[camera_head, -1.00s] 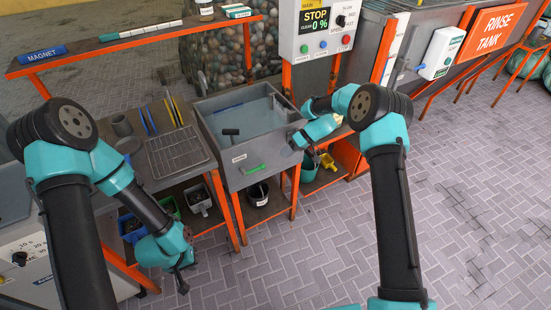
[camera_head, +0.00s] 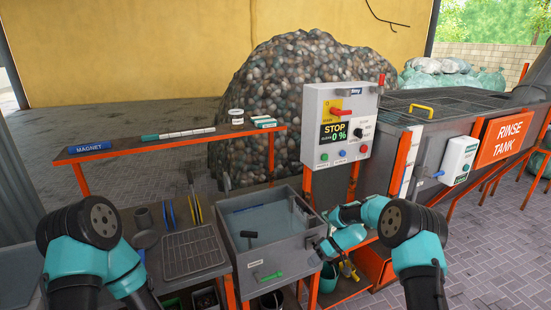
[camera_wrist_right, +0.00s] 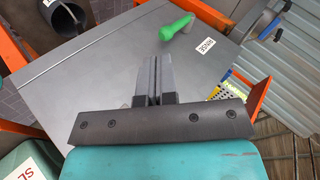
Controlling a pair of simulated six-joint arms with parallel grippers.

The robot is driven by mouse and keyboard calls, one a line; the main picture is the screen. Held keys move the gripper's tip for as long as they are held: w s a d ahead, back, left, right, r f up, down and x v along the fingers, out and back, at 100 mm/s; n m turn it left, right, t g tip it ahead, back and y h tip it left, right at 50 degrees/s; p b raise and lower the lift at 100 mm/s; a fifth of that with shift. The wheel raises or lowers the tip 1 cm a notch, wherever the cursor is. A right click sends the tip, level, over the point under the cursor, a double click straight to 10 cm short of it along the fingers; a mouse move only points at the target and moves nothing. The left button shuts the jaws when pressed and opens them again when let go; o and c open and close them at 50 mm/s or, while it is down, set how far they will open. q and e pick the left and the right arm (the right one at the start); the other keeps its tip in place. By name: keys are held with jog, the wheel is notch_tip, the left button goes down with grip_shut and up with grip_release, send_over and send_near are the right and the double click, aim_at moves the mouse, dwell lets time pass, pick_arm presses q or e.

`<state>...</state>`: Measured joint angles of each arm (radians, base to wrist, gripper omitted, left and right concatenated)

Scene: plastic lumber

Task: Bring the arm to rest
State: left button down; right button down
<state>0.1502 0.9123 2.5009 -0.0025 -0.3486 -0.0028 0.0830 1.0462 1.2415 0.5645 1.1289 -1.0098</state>
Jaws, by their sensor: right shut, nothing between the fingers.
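My right arm (camera_head: 412,250) is bent at the elbow, its forearm reaching left to the right side of the grey basin (camera_head: 245,272). My right gripper (camera_head: 316,254) is small and partly hidden beside the basin in the head view. In the right wrist view the gripper (camera_wrist_right: 153,75) has its two fingers together with nothing between them, over a grey panel (camera_wrist_right: 95,70). A green handle (camera_wrist_right: 177,27) lies beyond the fingertips, apart from them. My left arm (camera_head: 90,255) shows at lower left; its gripper is below the picture.
A control box (camera_head: 340,125) reading STOP 0 % stands behind the basin. The rinse tank (camera_head: 450,130) is at right. A wire rack (camera_head: 193,250) lies left of the basin. An orange-edged shelf (camera_head: 170,146) crosses behind it. A yellow-and-orange item (camera_wrist_right: 235,90) is right of the fingers.

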jog(key=s+d+f+m+h, duration=0.2)
jog(key=s+f+m+h, duration=0.15)
jog(key=s+f, duration=0.55)
jog(key=s+d+f+m+t+h, duration=0.1)
jog(key=s+m, duration=0.1)
jog(key=s, duration=1)
jog(key=s+d+f+m+t+h, duration=0.1)
jog(key=s+d+f+m, duration=0.1)
jog(key=s, duration=1.1)
jog(key=shift+d+m+t+h, duration=0.15)
jog(key=shift+m+t+h, duration=0.2)
jog(key=shift+m, duration=0.5)
jog(key=shift+f, duration=0.1)
